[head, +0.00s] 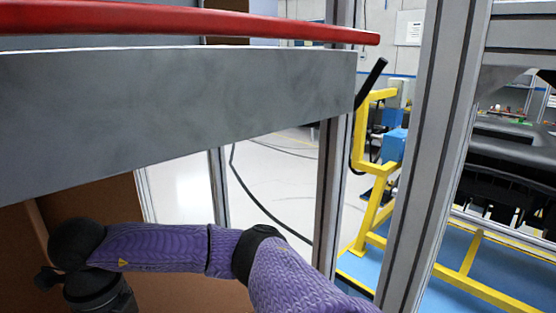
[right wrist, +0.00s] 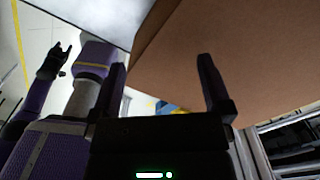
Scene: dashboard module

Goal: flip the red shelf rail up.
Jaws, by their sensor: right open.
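The red shelf rail (head: 200,22) is a long bar across the top of the head view. It runs above the upper edge of a grey shelf panel (head: 180,110), and its right end is free. My right arm reaches in under the shelf in the head view, where its fingers are not clearly visible. In the right wrist view my right gripper (right wrist: 162,78) is open, with nothing seen between its fingers and a brown cardboard surface beyond. A dark gripper, seemingly my left (right wrist: 54,62), shows small at the upper left; its jaw state is unclear.
Brown cardboard (right wrist: 190,55) lies close beyond the right fingers. A grey upright post (head: 430,150) stands right of the shelf. Beyond it are a yellow frame (head: 370,215) and a black dashboard module (head: 510,150). Open floor shows below the shelf's right end.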

